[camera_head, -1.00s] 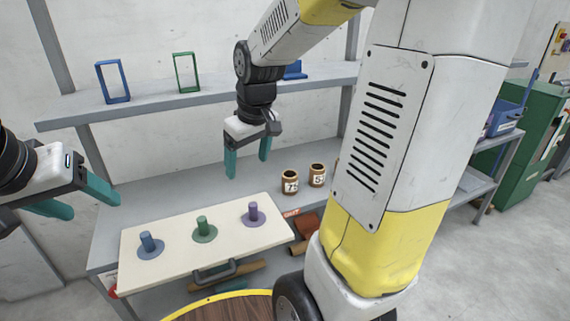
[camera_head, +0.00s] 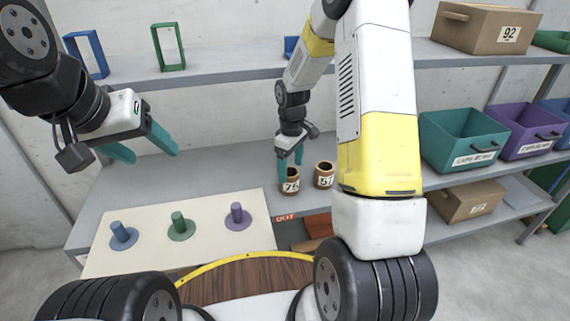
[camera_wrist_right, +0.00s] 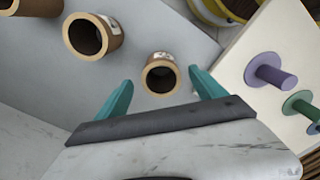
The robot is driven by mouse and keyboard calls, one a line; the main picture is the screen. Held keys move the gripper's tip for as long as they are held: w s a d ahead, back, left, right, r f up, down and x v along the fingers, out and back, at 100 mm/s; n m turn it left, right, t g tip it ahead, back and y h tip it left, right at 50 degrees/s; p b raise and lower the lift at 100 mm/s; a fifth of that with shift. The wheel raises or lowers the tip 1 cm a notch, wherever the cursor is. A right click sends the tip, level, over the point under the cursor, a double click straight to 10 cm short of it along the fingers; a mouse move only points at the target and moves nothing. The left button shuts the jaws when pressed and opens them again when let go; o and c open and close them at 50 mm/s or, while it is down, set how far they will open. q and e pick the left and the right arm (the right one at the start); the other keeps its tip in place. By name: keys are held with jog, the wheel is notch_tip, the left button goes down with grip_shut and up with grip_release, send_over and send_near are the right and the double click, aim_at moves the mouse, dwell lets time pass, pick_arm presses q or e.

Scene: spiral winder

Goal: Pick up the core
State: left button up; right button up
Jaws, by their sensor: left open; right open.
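A brown hollow core (camera_head: 290,186) with a white number label stands upright on the grey shelf. A second labelled core (camera_head: 325,181) stands to its right. My right gripper (camera_head: 290,165) is open, pointing down over the first core. In the right wrist view a core (camera_wrist_right: 160,80) shows its open end between the two teal fingers, with no clear contact. Another core (camera_wrist_right: 92,36) lies up and left of it, and part of a third brown cylinder (camera_wrist_right: 30,8) shows at the top left corner. My left gripper (camera_head: 154,156) is open and empty above the shelf's left part.
A cream board (camera_head: 150,250) holds blue (camera_head: 122,236), green (camera_head: 180,226) and purple (camera_head: 238,217) pegs on round flanges. Blue and green frames stand on the upper shelf (camera_head: 215,77). Teal (camera_head: 455,140) and purple bins stand right. A round wooden top (camera_head: 245,280) is close in front.

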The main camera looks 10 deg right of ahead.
aim_at(290, 182)
notch_tip(290, 182, down, 7)
jog(key=shift+f, duration=0.1)
jog(key=c, duration=1.5)
jog(key=shift+r, duration=0.2)
